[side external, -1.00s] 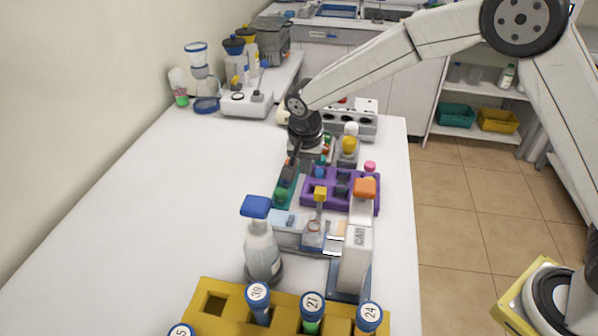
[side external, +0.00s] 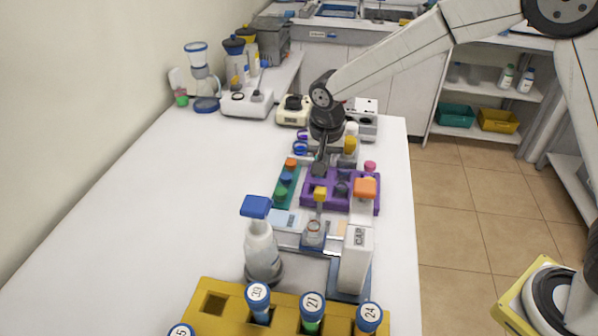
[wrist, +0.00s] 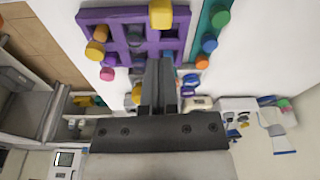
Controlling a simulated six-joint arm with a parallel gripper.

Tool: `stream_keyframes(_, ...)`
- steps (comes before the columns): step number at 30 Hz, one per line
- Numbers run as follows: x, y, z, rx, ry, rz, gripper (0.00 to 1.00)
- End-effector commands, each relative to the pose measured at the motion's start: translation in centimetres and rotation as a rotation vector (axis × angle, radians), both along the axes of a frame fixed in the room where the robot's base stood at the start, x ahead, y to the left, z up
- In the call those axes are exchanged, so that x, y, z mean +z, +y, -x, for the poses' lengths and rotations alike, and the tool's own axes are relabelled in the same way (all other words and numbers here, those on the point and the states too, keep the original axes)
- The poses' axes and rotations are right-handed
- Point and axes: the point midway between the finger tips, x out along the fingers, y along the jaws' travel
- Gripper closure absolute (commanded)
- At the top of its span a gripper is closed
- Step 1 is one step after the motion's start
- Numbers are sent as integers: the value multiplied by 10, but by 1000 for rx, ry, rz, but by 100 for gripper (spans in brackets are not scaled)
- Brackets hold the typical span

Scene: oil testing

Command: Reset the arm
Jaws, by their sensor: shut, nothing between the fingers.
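My gripper (side external: 320,166) hangs above the far left part of the purple rack (side external: 312,199) in the side view. In the wrist view its two dark fingers (wrist: 158,82) lie together, with nothing between them, and point toward the purple rack (wrist: 181,15). The fingertips cover part of the rack in both views. I cannot tell the exact height of the fingertips above the rack.
A green rack (side external: 285,196) with coloured caps stands left of the purple rack. The table's left side (side external: 160,220) is clear.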

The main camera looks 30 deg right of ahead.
Motion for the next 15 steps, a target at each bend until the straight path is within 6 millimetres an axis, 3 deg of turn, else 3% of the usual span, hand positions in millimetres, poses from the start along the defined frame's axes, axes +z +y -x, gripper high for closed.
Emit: stream_keyframes(15,9,-72,106,388,-43,-7,100)
